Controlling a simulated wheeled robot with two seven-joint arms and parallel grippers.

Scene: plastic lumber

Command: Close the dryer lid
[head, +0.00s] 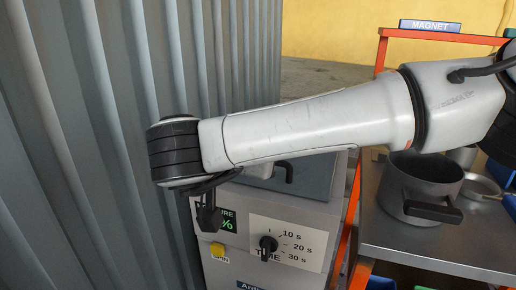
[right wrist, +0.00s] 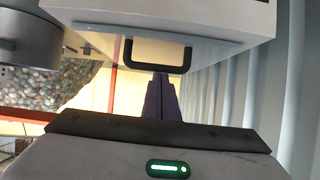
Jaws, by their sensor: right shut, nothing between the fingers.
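The dryer (head: 215,272) is a light grey machine with a dial and a small green display on its front. Its grey-blue lid (head: 318,182) is partly hidden behind my right arm; how far it stands open I cannot tell. A black handle (head: 289,172) on the lid shows just below the arm. In the right wrist view the handle (right wrist: 187,58) is a black loop on the dryer (right wrist: 95,20). My right gripper (head: 208,222) hangs over the dryer's front left, shut and empty. Its dark fingers (right wrist: 162,78) point toward the handle; contact cannot be told. My left gripper is out of view.
A corrugated grey wall (head: 90,130) stands close on the left. On the right, an orange-framed metal bench (head: 420,245) holds a grey pot (head: 415,185), with a MAGNET sign (head: 430,26) above. My right arm spans the space over the dryer.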

